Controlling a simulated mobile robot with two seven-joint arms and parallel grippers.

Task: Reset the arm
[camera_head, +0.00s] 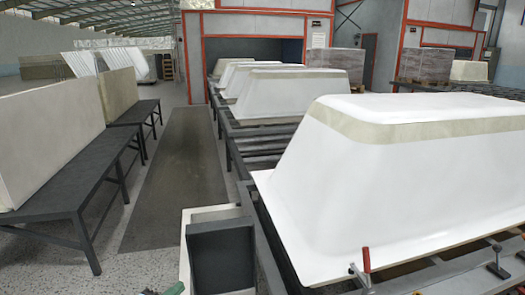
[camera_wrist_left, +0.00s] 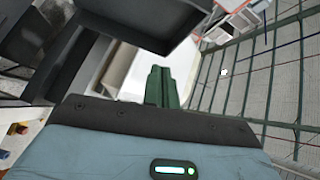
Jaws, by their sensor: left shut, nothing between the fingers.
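My left gripper (camera_head: 172,289) shows only as a small green tip at the bottom edge of the head view, just left of the dark grey bin. In the left wrist view its green fingers (camera_wrist_left: 160,86) are together with nothing between them. I cannot see it touching anything. My right gripper is not in view.
A white bathtub shell (camera_head: 400,190) lies upside down on a dark metal rack at right, with a red-handled clamp (camera_head: 365,262) at its edge. More shells (camera_head: 270,95) stand behind. A dark grey bin (camera_head: 222,250) is at bottom centre. A bench (camera_head: 75,185) stands left; the floor strip between is clear.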

